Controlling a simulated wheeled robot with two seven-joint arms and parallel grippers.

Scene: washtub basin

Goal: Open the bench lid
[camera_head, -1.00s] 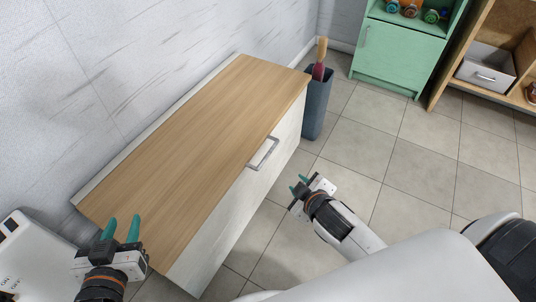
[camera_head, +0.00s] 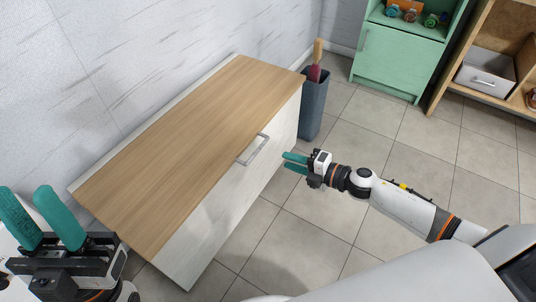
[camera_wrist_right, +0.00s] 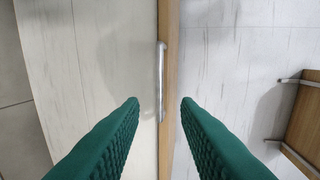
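The bench has a closed wooden lid (camera_head: 180,145) on a white body (camera_head: 215,222), against the wall. A grey bar handle (camera_head: 254,149) sits at the lid's front edge. My right gripper (camera_head: 288,163) is open, to the right of the handle and apart from it, with teal fingers pointing at the bench. In the right wrist view the handle (camera_wrist_right: 161,80) shows beyond and between the two spread green fingers (camera_wrist_right: 160,102), with nothing held. My left gripper (camera_head: 44,215) is open and empty at the lower left, near the lid's near end.
A dark bin (camera_head: 312,105) with a wooden-handled item stands behind the bench's far end. A green cabinet (camera_head: 398,62) and a wooden shelf (camera_head: 480,88) stand at the back right. The tiled floor (camera_head: 395,150) between them is clear.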

